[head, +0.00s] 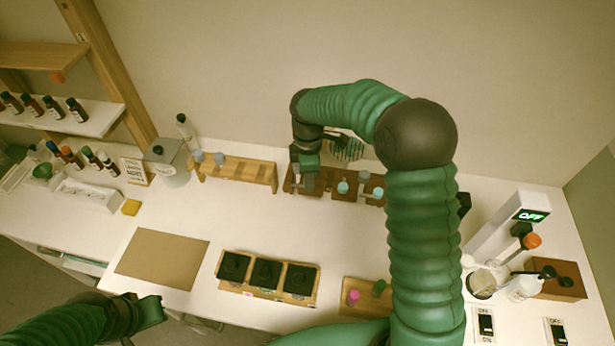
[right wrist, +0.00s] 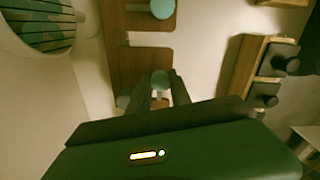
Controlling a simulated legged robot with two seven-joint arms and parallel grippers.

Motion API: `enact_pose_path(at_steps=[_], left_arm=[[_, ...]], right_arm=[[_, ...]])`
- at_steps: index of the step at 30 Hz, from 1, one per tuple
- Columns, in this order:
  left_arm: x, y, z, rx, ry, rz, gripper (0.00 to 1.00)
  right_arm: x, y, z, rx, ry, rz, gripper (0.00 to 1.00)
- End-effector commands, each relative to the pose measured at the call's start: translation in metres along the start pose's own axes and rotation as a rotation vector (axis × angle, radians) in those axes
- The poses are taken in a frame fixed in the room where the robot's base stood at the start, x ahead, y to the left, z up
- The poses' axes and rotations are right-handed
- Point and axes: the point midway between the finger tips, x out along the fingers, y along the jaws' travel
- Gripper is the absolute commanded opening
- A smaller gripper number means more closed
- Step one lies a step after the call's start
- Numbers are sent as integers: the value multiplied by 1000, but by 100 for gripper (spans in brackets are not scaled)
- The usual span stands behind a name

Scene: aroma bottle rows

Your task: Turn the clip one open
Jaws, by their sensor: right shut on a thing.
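A dark brown wooden stand (head: 327,190) with teal round knobs, likely the clips, stands at the back middle of the table. My right gripper (head: 308,183) points down over the stand's left end. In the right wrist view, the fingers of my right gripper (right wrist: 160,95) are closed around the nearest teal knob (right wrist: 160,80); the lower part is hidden. Another teal knob (right wrist: 162,8) sits farther along the stand (right wrist: 140,70). In the head view, a teal knob (head: 343,187) shows to the right of the gripper. My left gripper (head: 150,309) is at the lower left, away from the stand; its jaws are unclear.
A light wooden rack (head: 235,171) stands left of the stand. A round striped thing (head: 347,148) is behind the stand. A white device reading OFF (head: 507,220) stands at right.

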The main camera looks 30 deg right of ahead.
Motion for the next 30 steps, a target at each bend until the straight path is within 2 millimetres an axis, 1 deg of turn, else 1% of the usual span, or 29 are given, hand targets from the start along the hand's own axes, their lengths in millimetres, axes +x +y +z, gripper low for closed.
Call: enact_pose_path(at_steps=[1, 8, 14, 20, 30], left_arm=[[0, 0, 0, 0, 0, 0, 0], [-1, 0, 0, 0, 0, 0, 0], [-4, 0, -1, 0, 0, 0, 0], [-10, 0, -2, 0, 0, 0, 0], [-22, 0, -5, 0, 0, 0, 0]], right_arm=[[-2, 0, -4, -3, 8, 3, 0], [-2, 1, -4, 3, 11, 4, 0], [-3, 2, -4, 52, 9, 5, 0], [-4, 3, -4, 172, 10, 5, 0], [-5, 4, -4, 481, 11, 6, 0]])
